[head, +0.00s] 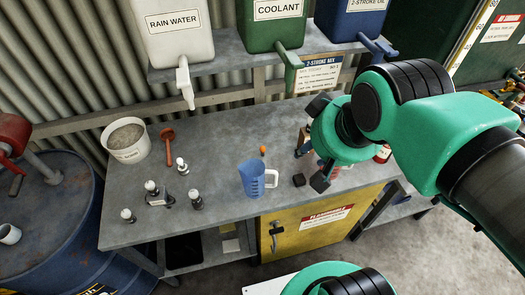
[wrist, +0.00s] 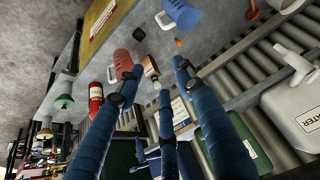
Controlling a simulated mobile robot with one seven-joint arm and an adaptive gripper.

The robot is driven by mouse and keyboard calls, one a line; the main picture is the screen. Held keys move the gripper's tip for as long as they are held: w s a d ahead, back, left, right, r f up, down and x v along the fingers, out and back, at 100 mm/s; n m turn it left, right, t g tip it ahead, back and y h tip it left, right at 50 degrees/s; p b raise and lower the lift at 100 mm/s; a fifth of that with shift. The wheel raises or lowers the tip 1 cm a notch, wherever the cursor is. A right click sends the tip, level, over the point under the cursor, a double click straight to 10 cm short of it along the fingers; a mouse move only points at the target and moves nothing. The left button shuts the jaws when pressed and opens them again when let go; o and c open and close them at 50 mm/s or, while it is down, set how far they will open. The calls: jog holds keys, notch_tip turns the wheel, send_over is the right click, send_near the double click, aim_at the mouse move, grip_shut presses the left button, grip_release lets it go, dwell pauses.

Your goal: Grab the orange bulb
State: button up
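The orange bulb (head: 263,149) is a small orange piece standing on the grey workbench (head: 225,150), just behind the blue measuring jug (head: 258,180). It also shows in the wrist view as a small orange spot (wrist: 178,42), beyond my fingertips. My gripper (head: 304,148) is above the bench, to the right of the bulb in the head view, and its hand hides part of the bench there. In the wrist view my gripper's blue fingers (wrist: 158,72) are spread apart. A small bottle (wrist: 151,68) shows between them, and no finger touches the bulb.
A dark block (head: 298,180) lies right of the jug. A red mug (wrist: 122,62) shows near my left finger.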

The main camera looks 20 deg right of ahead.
jog(key=shift+r, duration=0.1)
notch_tip(320, 180, up, 5)
jog(key=w+a+r+g+p, duration=0.1)
jog(key=w+r+g+p, duration=0.25)
jog(key=w, duration=1.45)
jog(key=p, duration=0.1)
send_over(263, 147)
jog(key=s, duration=0.1)
notch_tip(263, 147, down, 32)
jog(key=shift+s+r+g, duration=0.15)
jog(key=shift+s+g, duration=0.05)
jog(key=shift+g, duration=0.15)
jog(key=shift+w+f, duration=0.15)
jog(key=shift+f, duration=1.25)
jog(key=shift+w+f, duration=0.2)
jog(key=shift+f, duration=1.25)
jog(key=shift+w+f, duration=0.15)
jog(key=shift+f, duration=1.25)
